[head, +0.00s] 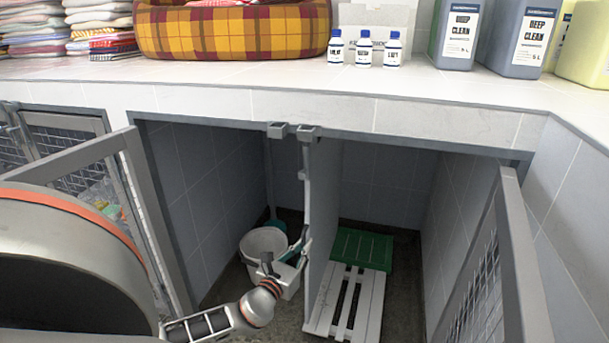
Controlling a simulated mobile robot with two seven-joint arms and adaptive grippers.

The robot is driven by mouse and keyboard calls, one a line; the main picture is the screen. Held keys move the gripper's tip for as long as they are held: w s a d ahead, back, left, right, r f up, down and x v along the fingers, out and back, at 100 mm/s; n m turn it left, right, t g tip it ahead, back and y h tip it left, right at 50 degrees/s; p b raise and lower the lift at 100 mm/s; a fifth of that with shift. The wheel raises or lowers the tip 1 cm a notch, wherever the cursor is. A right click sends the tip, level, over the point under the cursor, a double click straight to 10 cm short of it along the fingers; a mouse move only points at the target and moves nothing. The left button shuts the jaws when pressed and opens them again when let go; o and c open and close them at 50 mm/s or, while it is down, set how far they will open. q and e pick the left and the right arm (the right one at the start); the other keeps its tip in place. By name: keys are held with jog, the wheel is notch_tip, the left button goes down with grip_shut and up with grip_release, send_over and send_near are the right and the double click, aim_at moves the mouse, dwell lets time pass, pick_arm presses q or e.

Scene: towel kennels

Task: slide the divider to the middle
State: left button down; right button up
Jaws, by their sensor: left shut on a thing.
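The divider (327,205) is a tall light-grey upright panel inside the open kennel. It stands a little left of the middle of the opening, seen nearly edge-on. Two small grey brackets (308,132) sit at the top rail by its upper front edge. My left gripper (299,257) reaches in from the lower left and is shut on the divider's front edge, about two thirds of the way down. The exact contact is small and partly hidden by the gripper. My right gripper is not in view.
Open mesh doors flank the opening, left (147,205) and right (521,265). Bottles and towels stand on the counter (230,75).

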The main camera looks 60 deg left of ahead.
pick_arm(q)
jog(key=shift+s+a+f, duration=0.15)
jog(key=shift+a, duration=0.05)
jog(key=c, duration=2.3)
grip_release()
jog(key=shift+o, duration=0.6)
jog(key=shift+s+a, duration=0.1)
jog(key=shift+s, duration=0.05)
jog(key=v, duration=1.2)
